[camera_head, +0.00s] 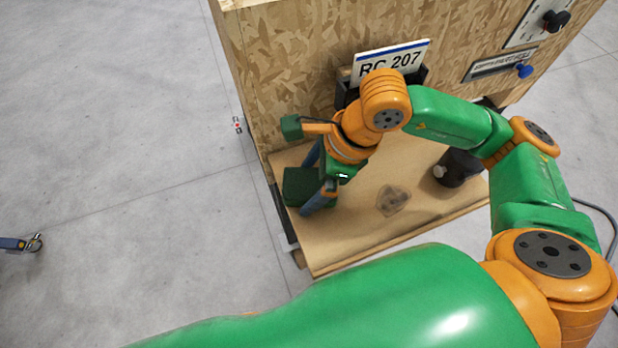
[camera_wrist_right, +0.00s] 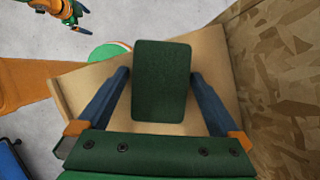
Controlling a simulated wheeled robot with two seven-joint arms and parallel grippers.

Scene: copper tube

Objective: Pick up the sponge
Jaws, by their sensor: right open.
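The sponge is a dark green block (camera_head: 299,186) at the left end of the wooden shelf board (camera_head: 425,205). In the right wrist view the sponge (camera_wrist_right: 162,80) stands between the two blue fingers, with a visible gap on each side. My right gripper (camera_head: 306,188) is open and points down around the sponge. It is empty, and its fingers partly cover the sponge in the head view. A small green and orange gripper at the top left of the right wrist view looks like my left gripper (camera_wrist_right: 76,15); its jaw opening is unclear.
A chipboard wall (camera_head: 290,60) rises behind the board and carries a sign (camera_head: 392,62) reading RC 207. A black cup-like object (camera_head: 456,167) and a clear brownish item (camera_head: 392,200) sit right of the sponge. The board's left edge drops to open floor.

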